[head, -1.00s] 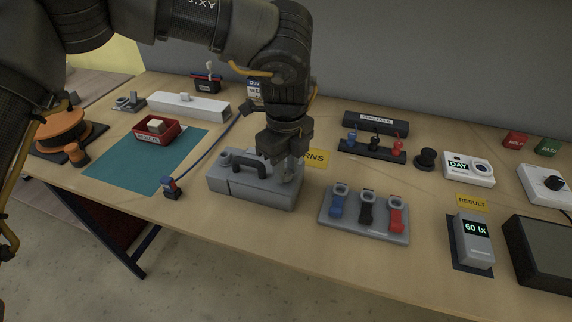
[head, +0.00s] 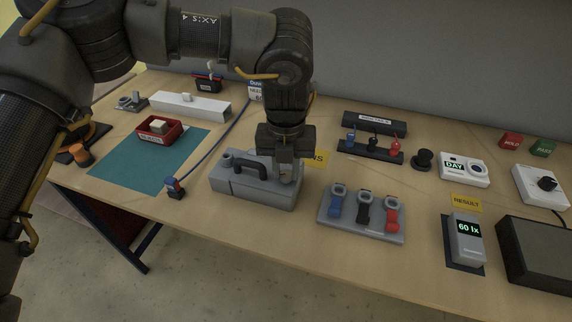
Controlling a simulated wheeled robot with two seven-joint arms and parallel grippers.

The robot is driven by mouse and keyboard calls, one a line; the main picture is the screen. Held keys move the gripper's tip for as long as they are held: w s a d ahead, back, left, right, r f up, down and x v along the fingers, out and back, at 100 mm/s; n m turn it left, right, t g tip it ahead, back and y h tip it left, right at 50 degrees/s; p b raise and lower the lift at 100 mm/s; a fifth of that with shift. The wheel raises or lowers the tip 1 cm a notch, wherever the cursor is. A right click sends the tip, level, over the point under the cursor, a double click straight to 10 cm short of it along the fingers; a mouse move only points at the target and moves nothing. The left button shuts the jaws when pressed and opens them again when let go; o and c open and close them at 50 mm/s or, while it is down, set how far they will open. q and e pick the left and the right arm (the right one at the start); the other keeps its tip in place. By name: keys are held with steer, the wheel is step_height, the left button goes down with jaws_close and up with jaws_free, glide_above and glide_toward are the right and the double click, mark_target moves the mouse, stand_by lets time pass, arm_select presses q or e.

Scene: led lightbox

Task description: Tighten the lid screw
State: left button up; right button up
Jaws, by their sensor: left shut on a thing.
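A grey box (head: 262,194) with a lid and a dark arched handle (head: 250,166) stands on the table near the middle of the head view. A short round grey knob (head: 226,160) shows at the lid's left end. My left gripper (head: 287,174) points straight down over the lid's right end, right of the handle. Its fingers are shut on what appears to be the lid screw, which they mostly hide. I cannot tell how far the screw is turned in. My right gripper is not in view.
A grey holder (head: 335,229) with blue, black and red clips stands to the right of the box. A meter (head: 467,238) reading 60 lx is further right.

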arm_select(q)
steer(key=shift+m, duration=1.3)
steer(key=shift+m+p, duration=0.45)
steer(key=shift+m, duration=0.75)
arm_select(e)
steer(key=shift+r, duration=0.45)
arm_select(q)
steer(key=shift+m, duration=0.3)
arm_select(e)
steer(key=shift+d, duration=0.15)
arm_select(q)
steer(key=o, duration=0.8)
steer(key=shift+o, duration=0.9)
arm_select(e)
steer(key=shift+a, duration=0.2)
